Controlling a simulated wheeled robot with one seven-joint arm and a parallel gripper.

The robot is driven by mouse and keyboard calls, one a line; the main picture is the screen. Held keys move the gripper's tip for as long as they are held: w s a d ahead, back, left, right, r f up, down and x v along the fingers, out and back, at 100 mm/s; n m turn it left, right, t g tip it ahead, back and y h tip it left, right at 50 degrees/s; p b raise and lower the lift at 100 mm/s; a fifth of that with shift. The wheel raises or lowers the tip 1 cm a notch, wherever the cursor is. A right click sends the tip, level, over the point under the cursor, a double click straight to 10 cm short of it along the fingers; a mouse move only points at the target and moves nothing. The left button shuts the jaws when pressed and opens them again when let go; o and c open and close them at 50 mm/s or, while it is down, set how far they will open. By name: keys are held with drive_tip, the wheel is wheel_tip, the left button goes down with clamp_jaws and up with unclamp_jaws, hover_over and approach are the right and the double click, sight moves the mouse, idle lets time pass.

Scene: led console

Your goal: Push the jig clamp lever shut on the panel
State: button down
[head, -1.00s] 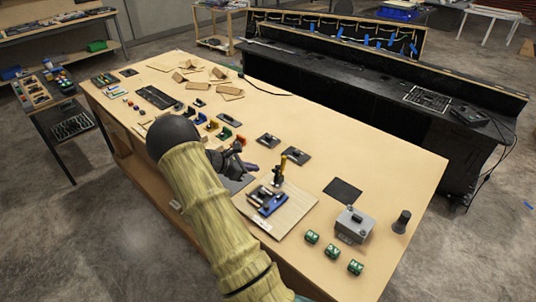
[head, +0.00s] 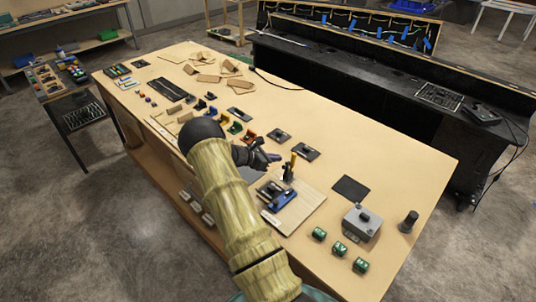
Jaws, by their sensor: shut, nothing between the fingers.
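The jig (head: 277,196) stands on a light wooden board (head: 304,207) near the table's front edge, with dark and blue parts. Its clamp lever (head: 293,164) has a yellow-orange handle and stands roughly upright at the far side of the jig. My gripper (head: 274,158) is dark, just left of the lever, above the table. It is shut and empty. From this view I cannot tell whether it touches the lever. My arm covers part of the table to the left of the jig. The panel is too small to make out clearly in the jig.
A grey box (head: 361,222) and a black cylinder (head: 408,221) stand to the right. Several green blocks (head: 340,249) line the front edge. Black plates (head: 305,152) lie behind the lever. Coloured holders (head: 235,127) and cardboard pieces (head: 210,78) lie farther left.

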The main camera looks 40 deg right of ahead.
sight(292, 163)
drive_tip(key=p+x, duration=0.2)
drive_tip(key=x, duration=0.3)
drive_tip(key=shift+a, duration=0.1)
drive_tip(key=shift+w+d+b, duration=0.2)
drive_tip(key=shift+d+b, duration=0.15)
drive_tip(key=shift+b, duration=0.05)
